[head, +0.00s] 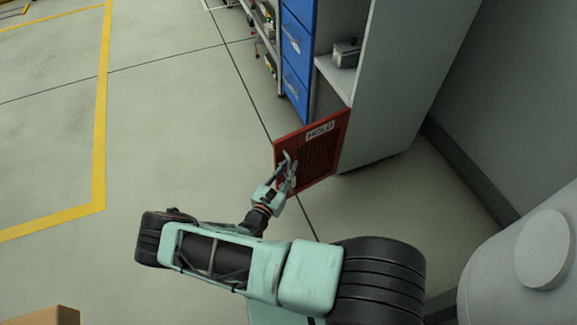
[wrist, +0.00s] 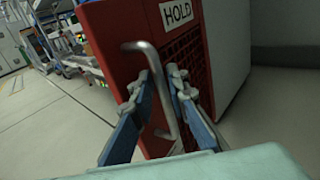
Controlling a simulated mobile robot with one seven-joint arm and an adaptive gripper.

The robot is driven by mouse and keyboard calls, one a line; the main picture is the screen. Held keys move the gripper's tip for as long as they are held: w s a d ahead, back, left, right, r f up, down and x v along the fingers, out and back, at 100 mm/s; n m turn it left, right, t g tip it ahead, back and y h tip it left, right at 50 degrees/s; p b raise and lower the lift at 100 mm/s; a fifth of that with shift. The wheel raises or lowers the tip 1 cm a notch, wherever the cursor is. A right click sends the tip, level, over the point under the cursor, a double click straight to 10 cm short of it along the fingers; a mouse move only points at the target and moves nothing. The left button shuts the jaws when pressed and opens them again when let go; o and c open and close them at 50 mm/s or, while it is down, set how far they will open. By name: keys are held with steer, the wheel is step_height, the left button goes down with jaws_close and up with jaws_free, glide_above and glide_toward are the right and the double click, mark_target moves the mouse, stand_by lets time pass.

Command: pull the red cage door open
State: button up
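The red cage door (head: 317,154), with a white HOLD label (head: 320,131) and a dark mesh panel, stands swung out at an angle from the front of the grey cabinet. It also fills the middle of the wrist view (wrist: 115,40). Its bent grey bar handle (wrist: 140,46) runs down the door's face. My gripper (head: 288,165) is at this handle. In the wrist view, my gripper's fingers (wrist: 161,76) lie on both sides of the bar, their tips close against it. The lower part of the door is partly hidden behind my gripper.
The tall grey cabinet (head: 385,85) has an open shelf with a grey box (head: 346,52) behind the door. Blue drawers (head: 297,45) and a rack (head: 265,38) stand beyond it. The floor to the left is clear; a cardboard box (head: 40,316) is at lower left.

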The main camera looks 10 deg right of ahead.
steer(key=shift+s, duration=0.1)
steer(key=v, duration=1.1)
steer(key=shift+s+a, duration=0.3)
steer(key=shift+r, duration=0.1)
